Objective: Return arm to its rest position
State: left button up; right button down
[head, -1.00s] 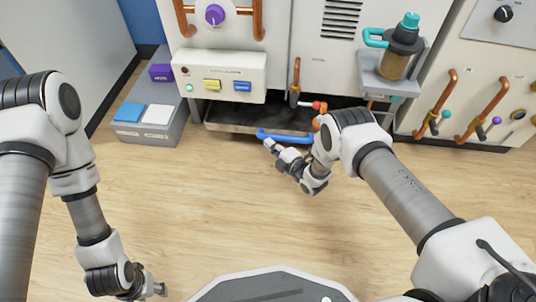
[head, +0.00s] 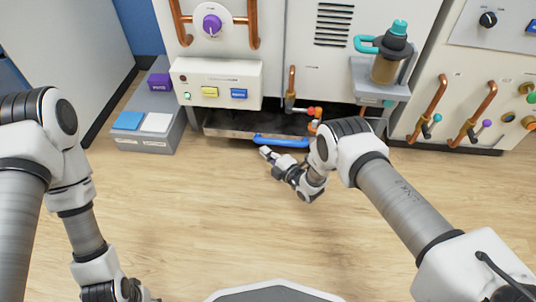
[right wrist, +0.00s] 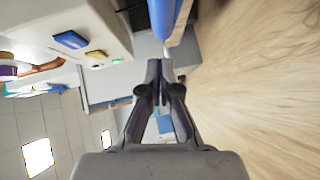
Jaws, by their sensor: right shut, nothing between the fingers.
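My right arm reaches in from the right in the head view. Its gripper (head: 265,152) is shut and empty, low in front of the cabinet and just below the blue handle bar (head: 281,141). In the right wrist view the shut fingertips (right wrist: 158,85) have nothing between them, and the blue bar (right wrist: 165,14) lies beyond them, apart from them. My left arm hangs down at the left of the head view. Its gripper (head: 143,296) is mostly cut off by the bottom edge, so its jaws cannot be judged.
A button panel (head: 217,77) and a shelf with a teal-topped flask (head: 390,60) stick out from the cabinet (head: 300,75). A grey box (head: 147,143) with blue and white pads stands at left. Copper pipe handles (head: 431,105) are at right. The wooden floor (head: 210,220) is clear.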

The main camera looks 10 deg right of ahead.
pick_arm(q)
jog(key=r+p, duration=0.1)
jog(key=r, duration=0.1)
jog(key=r+p, duration=0.1)
jog(key=p, duration=0.1)
jog(key=r+p, duration=0.2)
jog(key=shift+s+r, duration=0.3)
jog(key=shift+s, duration=0.05)
pick_arm(e)
jog(key=v, duration=1)
jog(key=shift+s+a, duration=0.15)
jog(key=shift+s, duration=0.35)
